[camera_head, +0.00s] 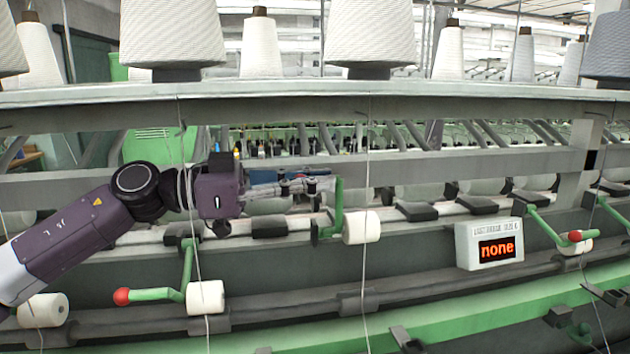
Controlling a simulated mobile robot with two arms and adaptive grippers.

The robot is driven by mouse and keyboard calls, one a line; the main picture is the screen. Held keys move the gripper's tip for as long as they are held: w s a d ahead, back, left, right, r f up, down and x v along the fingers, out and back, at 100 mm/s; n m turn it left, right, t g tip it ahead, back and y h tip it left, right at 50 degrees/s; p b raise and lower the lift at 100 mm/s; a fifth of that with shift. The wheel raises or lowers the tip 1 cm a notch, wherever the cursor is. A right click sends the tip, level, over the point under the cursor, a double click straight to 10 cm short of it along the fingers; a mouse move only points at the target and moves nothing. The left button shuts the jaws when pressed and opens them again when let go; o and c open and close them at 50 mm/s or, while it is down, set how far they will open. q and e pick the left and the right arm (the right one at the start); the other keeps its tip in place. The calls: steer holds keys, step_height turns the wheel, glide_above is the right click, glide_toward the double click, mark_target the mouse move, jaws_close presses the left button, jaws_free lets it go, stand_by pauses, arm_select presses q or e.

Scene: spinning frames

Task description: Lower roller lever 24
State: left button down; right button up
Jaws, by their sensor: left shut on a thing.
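A green roller lever (339,206) stands upright at the middle of the frame, with a white roller (361,227) beside its lower end. No number shows on it, so I cannot tell whether it is lever 24. My left gripper (322,186) reaches in from the left and is shut on this lever near its upper end. The gripper fingers hide part of the lever, and its red knob does not show. My right gripper is out of view.
Another green lever (188,264) with a red knob (122,296) sits lower left, and one with a red knob (575,236) at right. A display box (488,243) reads "none". Thin yarns hang in front. Large cones (370,35) stand on the shelf (300,98) above.

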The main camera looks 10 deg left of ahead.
arm_select(q)
steer(key=s+d+f+m+p, duration=0.1)
steer(key=s+f+m, duration=0.2)
steer(key=s+f, duration=0.2)
steer(key=shift+s+d+f, duration=0.2)
steer(key=shift+d+f, duration=0.2)
steer(key=shift+f, duration=0.25)
